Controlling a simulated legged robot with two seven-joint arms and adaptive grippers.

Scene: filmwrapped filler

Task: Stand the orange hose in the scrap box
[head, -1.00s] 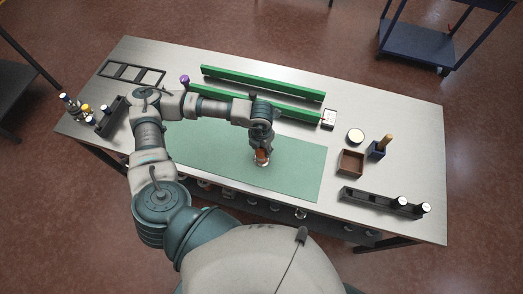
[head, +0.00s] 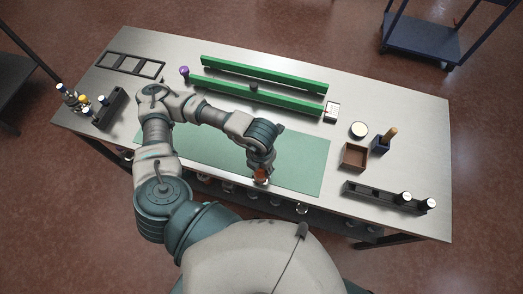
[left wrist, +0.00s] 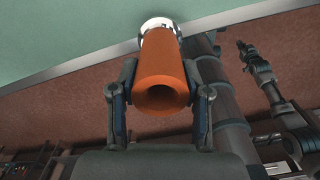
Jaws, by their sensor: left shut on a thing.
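The orange hose (head: 261,174) is a short, open-ended tube in my left gripper (head: 260,167), over the near edge of the green mat (head: 300,165). In the left wrist view the hose (left wrist: 162,70) sits between both fingers, its hollow end facing the camera and a shiny silver piece at its far end. My left gripper is shut on it. Whether the hose touches the mat is unclear. An open brown box (head: 354,156), apparently the scrap box, stands to the right of the mat, apart from the hose. My right gripper does not show clearly.
Beside the brown box are a small blue holder (head: 381,146) with a wooden-looking piece and a round pale-topped can (head: 359,130). A dark rack (head: 385,193) lies in front. Green rails (head: 262,75) run along the back. The mat's right part is clear.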

